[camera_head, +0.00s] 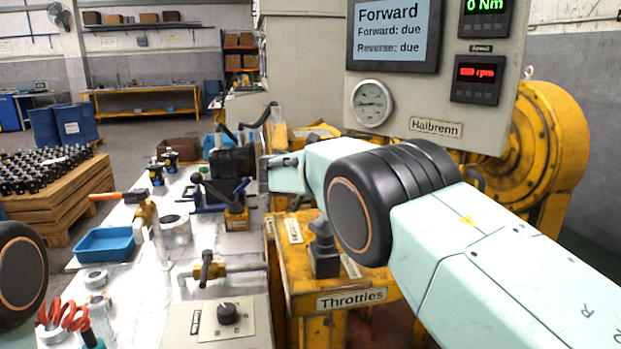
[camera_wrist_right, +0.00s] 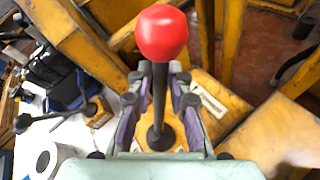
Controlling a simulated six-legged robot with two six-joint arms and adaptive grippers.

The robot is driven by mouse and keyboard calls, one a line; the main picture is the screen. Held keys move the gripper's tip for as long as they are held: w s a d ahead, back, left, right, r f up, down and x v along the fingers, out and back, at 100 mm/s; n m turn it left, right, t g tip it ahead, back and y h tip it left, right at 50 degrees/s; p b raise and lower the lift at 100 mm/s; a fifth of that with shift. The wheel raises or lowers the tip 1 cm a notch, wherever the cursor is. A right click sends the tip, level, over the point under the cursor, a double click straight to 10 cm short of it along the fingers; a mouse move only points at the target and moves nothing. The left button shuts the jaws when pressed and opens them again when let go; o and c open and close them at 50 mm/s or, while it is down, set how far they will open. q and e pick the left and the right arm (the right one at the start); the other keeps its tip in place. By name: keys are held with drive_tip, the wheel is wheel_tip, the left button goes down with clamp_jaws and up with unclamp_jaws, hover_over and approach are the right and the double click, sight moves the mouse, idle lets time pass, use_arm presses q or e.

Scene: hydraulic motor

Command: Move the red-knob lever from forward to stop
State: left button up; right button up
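The red knob (camera_wrist_right: 162,32) tops a dark lever shaft (camera_wrist_right: 160,100) rising from a round base on a yellow surface in the right wrist view. My right gripper (camera_wrist_right: 161,73) has its two fingers on either side of the shaft, below the knob. Narrow gaps show beside the shaft, and the gripper looks open. In the head view my right gripper (camera_head: 272,165) is seen side-on, and I cannot make out the red knob there. The display (camera_head: 390,28) reads "Forward". My left gripper is out of view.
The yellow "Throttles" stand (camera_head: 350,299) has a black lever base (camera_head: 323,250), partly behind my right arm. A black motor-like unit (camera_head: 232,161) and a three-armed handle (camera_head: 220,195) stand left of my gripper. A blue tray (camera_head: 104,244) lies on the cluttered white bench.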

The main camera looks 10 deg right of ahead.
clamp_jaws()
drive_tip(key=shift+w+d+f, duration=0.1)
drive_tip(key=shift+d, duration=0.05)
idle(0.4)
